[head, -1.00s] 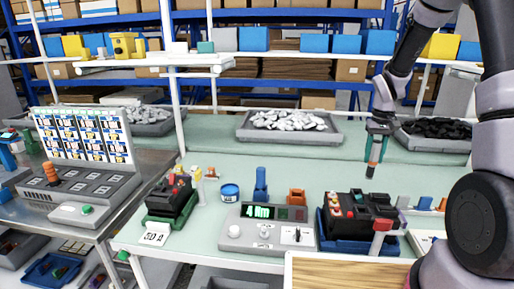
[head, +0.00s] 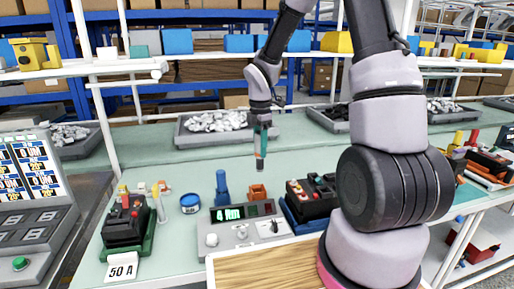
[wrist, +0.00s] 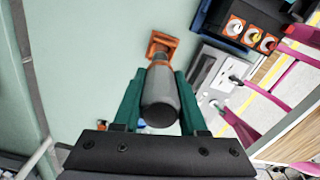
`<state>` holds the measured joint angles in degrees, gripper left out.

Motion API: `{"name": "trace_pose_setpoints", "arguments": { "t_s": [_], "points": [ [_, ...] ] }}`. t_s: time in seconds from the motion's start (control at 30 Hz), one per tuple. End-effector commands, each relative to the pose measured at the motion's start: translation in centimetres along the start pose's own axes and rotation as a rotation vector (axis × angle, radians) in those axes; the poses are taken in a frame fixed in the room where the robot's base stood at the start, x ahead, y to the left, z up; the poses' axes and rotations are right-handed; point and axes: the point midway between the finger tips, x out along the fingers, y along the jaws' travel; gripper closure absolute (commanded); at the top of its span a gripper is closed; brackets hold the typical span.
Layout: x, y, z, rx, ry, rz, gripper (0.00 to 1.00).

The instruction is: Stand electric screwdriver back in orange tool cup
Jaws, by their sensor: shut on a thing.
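The electric screwdriver (head: 261,148) hangs upright, tip down, in my gripper (head: 263,128), above the bench. In the wrist view my gripper (wrist: 158,85) has its teal fingers shut on both sides of the grey screwdriver body (wrist: 160,103). The orange tool cup (head: 258,192) stands on the bench behind the grey meter box, almost straight below the screwdriver in the head view. In the wrist view the cup (wrist: 161,43) shows just past the screwdriver's far end, which partly covers it. The tip looks above the cup; I cannot tell how exactly they line up.
A blue upright holder (head: 221,188) and a blue tin (head: 190,203) stand left of the cup. The meter box (head: 240,228) is in front. Black breakers sit in a green cradle (head: 125,230) and a blue cradle (head: 300,218). The bench behind the cup is clear.

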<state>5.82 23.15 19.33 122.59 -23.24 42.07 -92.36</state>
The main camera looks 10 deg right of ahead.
Motion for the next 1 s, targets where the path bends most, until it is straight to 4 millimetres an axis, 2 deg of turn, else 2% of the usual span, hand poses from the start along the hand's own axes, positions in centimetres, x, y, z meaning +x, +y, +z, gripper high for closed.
{"name": "trace_pose_setpoints", "arguments": {
  "t_s": [0.1, 0.27, 0.67, 1.0],
  "points": [
    [-0.3, -0.3, -0.8, -0.172, -0.003, 0.002, 1.00],
    [-0.4, -0.6, -1.3, -0.279, -0.004, 0.002, 1.00],
    [-0.3, -0.6, -1.3, -0.289, -0.005, 0.002, 1.00],
    [2.2, -0.6, -1.3, -0.288, -0.004, 0.000, 1.00]
  ]
}}
